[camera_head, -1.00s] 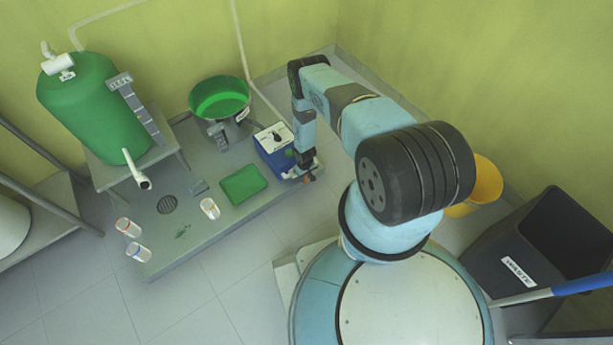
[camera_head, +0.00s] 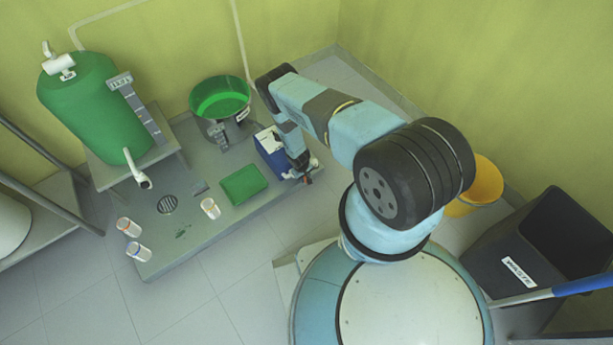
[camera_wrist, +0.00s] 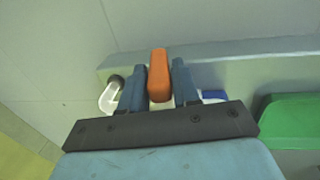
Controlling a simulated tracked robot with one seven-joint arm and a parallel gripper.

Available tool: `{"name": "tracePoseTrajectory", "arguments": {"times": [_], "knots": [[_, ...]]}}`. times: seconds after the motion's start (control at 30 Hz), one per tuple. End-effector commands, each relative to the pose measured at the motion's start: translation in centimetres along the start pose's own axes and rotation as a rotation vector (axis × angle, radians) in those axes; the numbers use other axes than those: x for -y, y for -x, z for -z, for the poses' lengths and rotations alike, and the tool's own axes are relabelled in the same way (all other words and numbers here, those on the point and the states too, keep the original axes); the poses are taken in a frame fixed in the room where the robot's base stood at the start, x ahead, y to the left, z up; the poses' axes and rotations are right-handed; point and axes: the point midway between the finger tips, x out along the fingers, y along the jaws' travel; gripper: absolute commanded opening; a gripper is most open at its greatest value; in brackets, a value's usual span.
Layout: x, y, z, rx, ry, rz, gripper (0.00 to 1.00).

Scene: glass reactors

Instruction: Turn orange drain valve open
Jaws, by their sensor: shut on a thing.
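The orange drain valve (camera_wrist: 158,75) shows as an orange handle in the wrist view, between the two fingers of my gripper (camera_wrist: 159,82). My gripper is shut on it. In the head view my gripper (camera_head: 303,172) is at the front right corner of a blue box (camera_head: 267,150) with a white top, at the platform's edge. A small bit of orange (camera_head: 309,181) shows just below the fingers there. My arm covers part of the box, and the valve's body is hidden behind my gripper in the wrist view.
A green tray (camera_head: 243,185) lies left of the blue box, with a white jar (camera_head: 210,208) beside it. A green basin (camera_head: 220,98) stands behind. A large green tank (camera_head: 82,105) is at the left. A yellow bucket (camera_head: 482,185) and a black bin (camera_head: 540,240) stand at the right.

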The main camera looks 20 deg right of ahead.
Motion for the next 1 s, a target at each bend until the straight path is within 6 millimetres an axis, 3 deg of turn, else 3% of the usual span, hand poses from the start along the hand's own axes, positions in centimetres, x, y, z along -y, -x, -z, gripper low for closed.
{"name": "tracePoseTrajectory", "arguments": {"times": [1.0], "knots": [[0.61,-0.05,0.29,-0.005,0.003,-0.355,0.01]]}}
